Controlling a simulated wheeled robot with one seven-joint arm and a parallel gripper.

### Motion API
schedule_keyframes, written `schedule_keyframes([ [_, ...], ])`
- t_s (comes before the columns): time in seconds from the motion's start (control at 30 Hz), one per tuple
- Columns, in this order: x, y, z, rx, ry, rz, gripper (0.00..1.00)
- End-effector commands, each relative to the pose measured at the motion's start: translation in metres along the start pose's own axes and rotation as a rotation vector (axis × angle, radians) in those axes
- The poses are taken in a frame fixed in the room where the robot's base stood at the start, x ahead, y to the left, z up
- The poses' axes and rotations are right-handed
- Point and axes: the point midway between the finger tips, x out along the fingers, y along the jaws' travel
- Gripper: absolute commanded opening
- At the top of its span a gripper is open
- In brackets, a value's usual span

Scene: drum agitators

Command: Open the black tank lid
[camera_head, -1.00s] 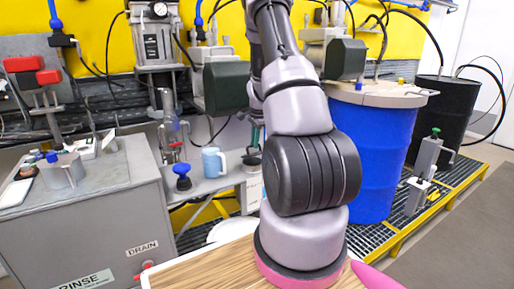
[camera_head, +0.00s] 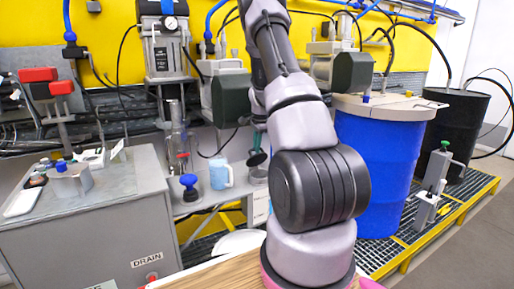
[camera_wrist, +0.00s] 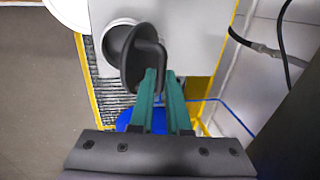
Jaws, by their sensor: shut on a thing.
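The black tank lid (camera_wrist: 132,58) shows in the wrist view as a dark round disc with a bent black handle (camera_wrist: 155,55). It looks tilted, beside and partly over a round white opening (camera_wrist: 113,35) on a pale tank top (camera_wrist: 190,30). My gripper (camera_wrist: 161,85) has two green fingers and is shut on the lid's handle. In the head view my arm hides much of the work area. The green gripper tip (camera_head: 258,158) shows small near the lid, too small there to judge the hold.
A blue drum (camera_head: 380,165) and a black drum (camera_head: 455,130) stand at the right on yellow-edged grating. A grey cabinet (camera_head: 100,235) stands at the left. A blue cup (camera_head: 220,174) and blue-topped stopper (camera_head: 189,186) sit near the gripper. A dark hose (camera_wrist: 285,40) hangs at the wrist view's right.

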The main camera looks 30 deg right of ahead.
Motion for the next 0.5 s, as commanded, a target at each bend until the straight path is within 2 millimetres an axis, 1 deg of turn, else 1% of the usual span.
schedule_keyframes([
  [0.03,0.0028,0.0016,0.0026,-0.003,-0.004,0.005,0.0],
  [0.2,0.0029,0.0019,0.0028,-0.002,-0.004,0.006,0.0],
  [0.23,0.003,0.002,0.0028,-0.002,-0.004,0.006,0.18],
  [0.27,0.0029,0.0019,0.0028,-0.002,-0.004,0.006,0.3],
  [0.3,0.0027,0.0018,0.0026,-0.002,-0.004,0.006,0.45],
  [0.5,0.0015,0.0012,0.0014,-0.001,-0.002,0.003,0.45],
])
